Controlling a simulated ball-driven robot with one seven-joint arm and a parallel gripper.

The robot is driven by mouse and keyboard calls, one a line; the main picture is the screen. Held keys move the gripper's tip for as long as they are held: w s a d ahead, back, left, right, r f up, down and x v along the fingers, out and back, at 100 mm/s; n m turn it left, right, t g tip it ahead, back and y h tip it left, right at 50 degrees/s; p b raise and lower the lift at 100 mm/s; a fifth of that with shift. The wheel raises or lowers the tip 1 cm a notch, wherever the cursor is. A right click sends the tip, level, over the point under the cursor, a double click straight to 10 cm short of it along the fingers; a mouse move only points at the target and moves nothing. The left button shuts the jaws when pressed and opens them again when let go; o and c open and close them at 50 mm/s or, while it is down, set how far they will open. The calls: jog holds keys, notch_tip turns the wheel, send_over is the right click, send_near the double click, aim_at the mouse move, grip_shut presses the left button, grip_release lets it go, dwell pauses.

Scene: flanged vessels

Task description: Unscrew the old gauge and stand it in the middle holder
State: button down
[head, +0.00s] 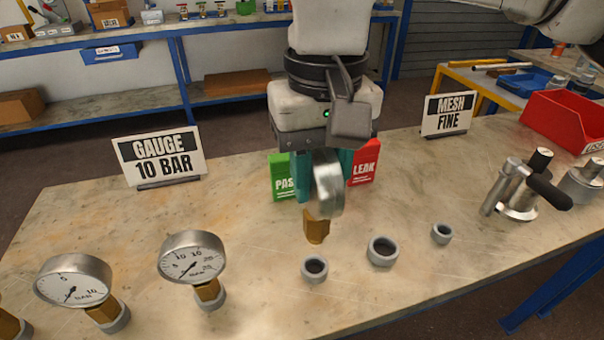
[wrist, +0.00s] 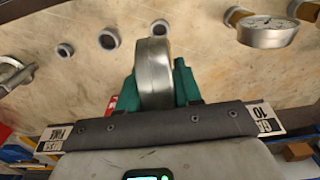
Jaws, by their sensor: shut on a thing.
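My gripper (head: 325,185) is shut on a round steel gauge (head: 329,190), which is turned edge-on with its brass stem (head: 316,228) pointing down. The gauge also shows between the teal fingers in the wrist view (wrist: 153,75); its dial is hidden. The stem is behind the left one of three empty grey ring holders (head: 314,269), apart from it, and seems to hang above the table. The middle ring holder (head: 383,251) is to the right and looks the widest; it also shows in the wrist view (wrist: 109,38). The right ring holder (head: 441,233) is the smallest.
Two gauges stand in grey rings at the left, one (head: 74,282) beside another (head: 192,257). A GAUGE 10 BAR sign (head: 158,158) stands behind them. Green (head: 282,177) and red LEAK (head: 364,163) blocks are behind my gripper. A handled metal fitting (head: 522,190) and red bin (head: 568,115) are right.

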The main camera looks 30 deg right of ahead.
aim_at(322, 153)
dwell(0.4)
jog(key=shift+s+f, duration=0.1)
jog(key=shift+s, duration=0.05)
jog(key=shift+f+b, duration=1.9)
jog(key=shift+f, duration=0.5)
jog(key=shift+f+b, duration=1.1)
jog(key=shift+f, duration=0.3)
jog(key=c, duration=0.7)
grip_release()
jog(key=shift+r, duration=0.1)
notch_tip(322, 153, up, 11)
jog(key=shift+f+p, duration=0.1)
jog(key=shift+p, duration=1.05)
